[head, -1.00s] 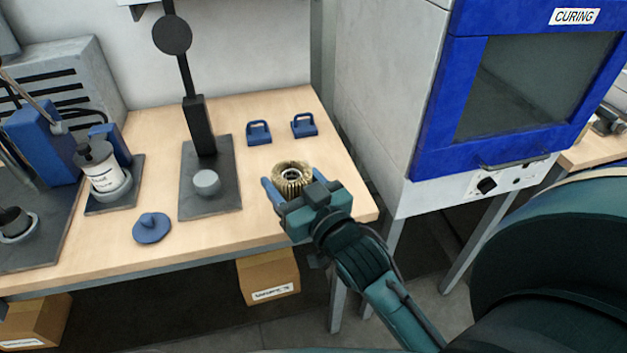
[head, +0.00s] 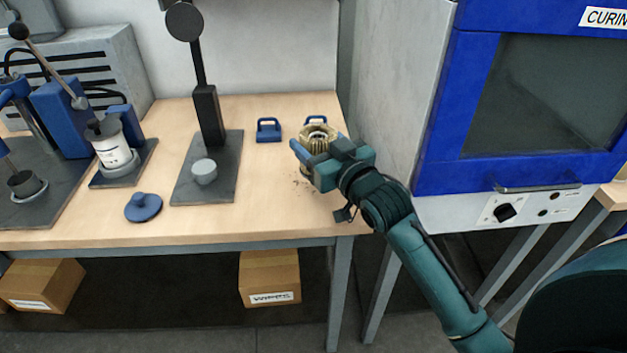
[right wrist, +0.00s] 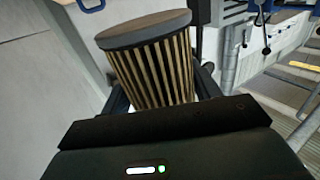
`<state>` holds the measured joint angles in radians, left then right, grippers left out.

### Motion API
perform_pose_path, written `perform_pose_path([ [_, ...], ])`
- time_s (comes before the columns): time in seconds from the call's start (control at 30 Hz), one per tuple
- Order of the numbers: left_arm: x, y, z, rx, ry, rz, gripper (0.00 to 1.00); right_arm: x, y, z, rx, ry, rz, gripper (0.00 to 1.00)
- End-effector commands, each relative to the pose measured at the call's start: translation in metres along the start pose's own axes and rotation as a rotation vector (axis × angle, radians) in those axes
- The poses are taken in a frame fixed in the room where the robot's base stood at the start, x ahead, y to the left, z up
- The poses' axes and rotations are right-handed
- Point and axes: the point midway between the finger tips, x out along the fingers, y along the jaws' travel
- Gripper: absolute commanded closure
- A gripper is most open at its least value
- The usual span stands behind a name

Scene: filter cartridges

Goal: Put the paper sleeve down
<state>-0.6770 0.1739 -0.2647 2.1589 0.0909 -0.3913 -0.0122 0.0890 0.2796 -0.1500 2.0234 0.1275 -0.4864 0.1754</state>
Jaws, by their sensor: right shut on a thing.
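The paper sleeve (head: 318,135) is a tan pleated cylinder with a round opening at its top in the head view. My right gripper (head: 317,146) is shut on it, a finger on either side, above the right part of the workbench. In the right wrist view the sleeve (right wrist: 155,72) shows its pleats and a flat grey end disc (right wrist: 145,28). No contact with the bench top shows; its exact height I cannot tell. My left gripper is not in view.
Two blue handled blocks, left (head: 268,130) and right (head: 317,120), lie at the back; the sleeve partly covers the right one. A black stand (head: 190,185), a blue knobbed disc (head: 143,207) and brown specks (head: 300,184) are on the workbench (head: 250,215). The curing oven (head: 440,150) stands right.

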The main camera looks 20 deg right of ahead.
Motion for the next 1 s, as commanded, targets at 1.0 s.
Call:
perform_pose_path([
  [1.0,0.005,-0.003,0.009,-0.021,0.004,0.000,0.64,-0.001,-0.001,0.085,0.001,0.000,0.000,0.64],
])
